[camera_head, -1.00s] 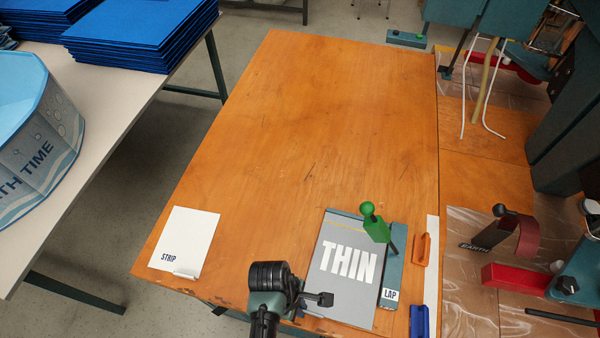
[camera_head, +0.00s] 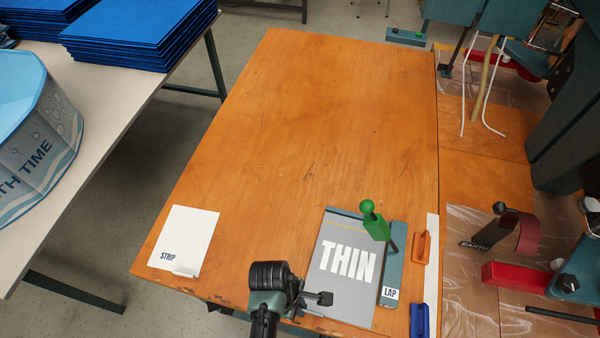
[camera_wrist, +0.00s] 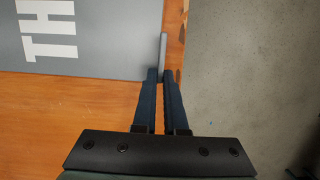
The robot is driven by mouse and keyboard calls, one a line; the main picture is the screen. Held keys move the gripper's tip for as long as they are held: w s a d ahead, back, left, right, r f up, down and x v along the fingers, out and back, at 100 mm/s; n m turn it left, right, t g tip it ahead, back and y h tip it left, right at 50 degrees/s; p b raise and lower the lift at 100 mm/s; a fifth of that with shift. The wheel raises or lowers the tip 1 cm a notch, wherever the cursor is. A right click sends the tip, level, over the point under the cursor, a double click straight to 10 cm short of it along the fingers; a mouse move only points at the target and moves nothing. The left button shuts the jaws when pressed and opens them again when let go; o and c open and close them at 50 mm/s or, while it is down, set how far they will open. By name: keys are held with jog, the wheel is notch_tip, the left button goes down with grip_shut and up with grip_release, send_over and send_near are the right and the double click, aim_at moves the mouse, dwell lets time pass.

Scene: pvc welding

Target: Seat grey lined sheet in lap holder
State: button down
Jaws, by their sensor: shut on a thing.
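The grey sheet (camera_head: 338,285), marked THIN with a yellow line near its far edge, lies flat on the wooden table inside the lap holder (camera_head: 391,266). The teal holder runs along the sheet's far and right edges; I cannot tell whether both edges touch it. A green clamp lever (camera_head: 374,222) stands over the far right corner, its handle raised. My gripper (camera_head: 318,298) is at the sheet's near left edge. In the wrist view, my gripper (camera_wrist: 161,76) is shut on a grey upright tab (camera_wrist: 163,50) at the edge of the grey sheet (camera_wrist: 95,35).
A white STRIP sheet (camera_head: 184,240) lies to the left. An orange handle (camera_head: 421,249) and a blue handle (camera_head: 419,321) lie right of the holder, by a white strip (camera_head: 432,258). A red clamp (camera_head: 515,279) is further right. The wooden table's middle (camera_head: 310,130) is clear.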

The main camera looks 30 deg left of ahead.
jog(key=c, duration=0.9)
grip_release()
jog(key=shift+r, duration=0.15)
jog(key=r+p, duration=0.1)
jog(key=p, duration=0.1)
jog(key=s+r+p, duration=0.1)
jog(key=r+p, duration=0.1)
jog(key=shift+d+r+p, duration=0.1)
jog(key=shift+r+p, duration=0.05)
jog(key=shift+p, duration=0.25)
jog(key=s+d+r+p, duration=0.2)
jog(key=s+r+p, duration=0.1)
jog(key=s+p, duration=0.4)
jog(key=shift+s, duration=0.35)
